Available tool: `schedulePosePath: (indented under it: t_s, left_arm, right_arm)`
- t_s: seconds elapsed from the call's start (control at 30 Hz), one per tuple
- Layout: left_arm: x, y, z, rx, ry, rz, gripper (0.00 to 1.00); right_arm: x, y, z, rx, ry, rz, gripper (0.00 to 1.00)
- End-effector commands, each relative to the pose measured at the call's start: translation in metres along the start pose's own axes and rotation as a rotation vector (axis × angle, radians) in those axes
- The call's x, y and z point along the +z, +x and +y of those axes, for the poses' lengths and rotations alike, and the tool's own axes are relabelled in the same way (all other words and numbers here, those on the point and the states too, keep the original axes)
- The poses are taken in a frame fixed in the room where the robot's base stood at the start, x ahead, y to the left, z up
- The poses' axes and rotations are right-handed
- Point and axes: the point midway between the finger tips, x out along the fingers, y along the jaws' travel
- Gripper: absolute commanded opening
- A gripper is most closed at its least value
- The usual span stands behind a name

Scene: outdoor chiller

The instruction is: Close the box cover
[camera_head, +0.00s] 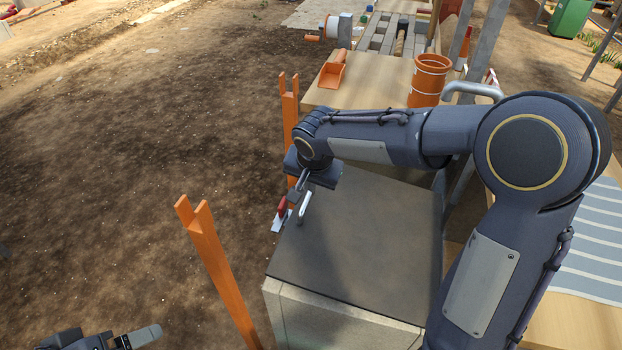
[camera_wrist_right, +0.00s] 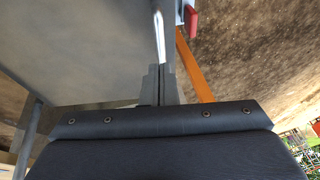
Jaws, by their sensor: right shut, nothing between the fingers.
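The box (camera_head: 325,315) is pale grey, and its dark grey cover (camera_head: 365,245) lies over its top. I cannot tell whether the cover is fully seated. A pale metal handle (camera_head: 304,207) stands at the cover's left edge. In the right wrist view the cover (camera_wrist_right: 80,50) fills the upper left, with the handle (camera_wrist_right: 159,35) just beyond the fingertips. My right gripper (camera_head: 298,194) is shut and empty beside the handle; its fingers (camera_wrist_right: 158,82) are together in the wrist view. My left gripper (camera_head: 128,340) shows partly at the bottom left, away from the box.
A red-handled tool or latch (camera_head: 282,208) is beside the cover's left edge. Orange posts (camera_head: 222,268) stand left of the box. Behind it, a wooden table (camera_head: 385,85) carries an orange bucket (camera_head: 430,80) and scoop (camera_head: 332,75). Bare soil (camera_head: 130,150) lies open at left.

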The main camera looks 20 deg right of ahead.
Motion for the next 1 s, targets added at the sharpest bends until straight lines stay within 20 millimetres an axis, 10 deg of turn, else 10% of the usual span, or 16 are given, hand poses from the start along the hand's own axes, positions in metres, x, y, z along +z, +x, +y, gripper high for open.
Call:
schedulePosePath:
  t_s: [0.3, 1.0]
  left_arm:
    - [0.007, 0.014, -0.006, 0.000, 0.000, 0.000, 0.87]
    - [0.013, 0.026, -0.012, 0.000, 0.000, 0.000, 0.87]
  right_arm:
    - [0.020, 0.050, 0.000, 0.000, -0.001, -0.002, 0.00]
    - [0.034, 0.074, -0.002, 0.028, -0.011, -0.002, 0.00]
